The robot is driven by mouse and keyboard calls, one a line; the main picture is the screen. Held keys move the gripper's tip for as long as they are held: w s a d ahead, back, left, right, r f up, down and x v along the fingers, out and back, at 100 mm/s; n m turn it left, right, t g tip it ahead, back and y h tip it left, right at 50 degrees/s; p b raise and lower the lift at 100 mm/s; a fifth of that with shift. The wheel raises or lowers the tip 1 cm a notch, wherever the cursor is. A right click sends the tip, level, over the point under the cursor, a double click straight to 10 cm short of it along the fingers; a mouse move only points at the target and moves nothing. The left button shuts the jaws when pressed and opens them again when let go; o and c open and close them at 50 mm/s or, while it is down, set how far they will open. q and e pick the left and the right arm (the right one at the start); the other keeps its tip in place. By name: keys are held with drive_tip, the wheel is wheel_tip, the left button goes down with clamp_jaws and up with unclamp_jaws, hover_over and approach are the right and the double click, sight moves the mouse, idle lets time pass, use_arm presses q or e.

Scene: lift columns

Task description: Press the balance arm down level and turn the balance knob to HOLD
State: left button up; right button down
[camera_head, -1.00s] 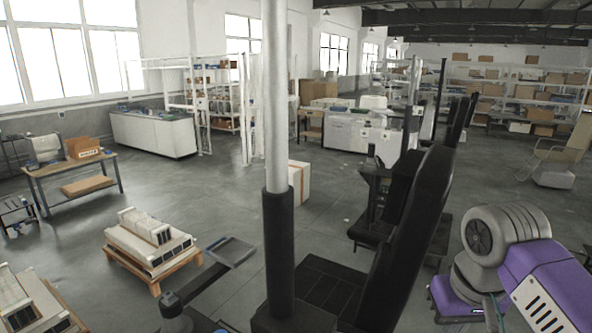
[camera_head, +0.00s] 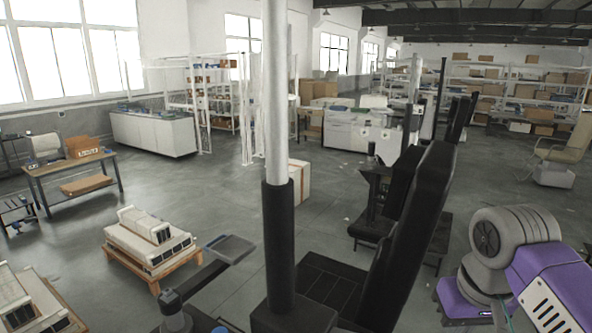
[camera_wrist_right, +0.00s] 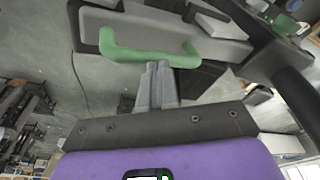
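A dark arm with a flat grey pad (camera_head: 230,248) at its end slopes up to the right, left of the upright column; I cannot tell for certain that it is the balance arm. A small dark knob-like part (camera_head: 170,297) sits at its lower end; no HOLD marking is readable. In the right wrist view a green bar handle (camera_wrist_right: 150,52) is fixed on a grey panel (camera_wrist_right: 165,25). My right gripper (camera_wrist_right: 158,68) has its grey fingers together at the handle's lower edge; contact is unclear. My left gripper is out of view.
A pale column (camera_head: 277,100) with a black sleeve stands in the middle, beside a tall black padded slab (camera_head: 415,235). A pallet with white boxes (camera_head: 150,240) is on the floor at left. A workbench (camera_head: 75,175) stands farther back. Open floor lies between.

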drive_tip(key=shift+s+d+f+b, duration=0.15)
drive_tip(key=shift+d+f+b, duration=0.1)
drive_tip(key=shift+f+b, duration=0.35)
drive_tip(key=shift+s+d+f+b, duration=0.15)
drive_tip(key=shift+d+f+b, duration=0.15)
drive_tip(key=shift+f, duration=0.4)
drive_tip(key=shift+s+d+f+b, duration=0.15)
drive_tip(key=shift+d+f+b, duration=0.1)
drive_tip(key=shift+f+b, duration=0.55)
drive_tip(key=shift+s+d+f+b, duration=0.15)
drive_tip(key=shift+d+f+b, duration=0.05)
drive_tip(key=shift+f+b, duration=0.6)
drive_tip(key=shift+f, duration=0.1)
drive_tip(key=shift+s+d+f+b, duration=0.15)
drive_tip(key=shift+f+b, duration=0.25)
drive_tip(key=shift+f, duration=0.25)
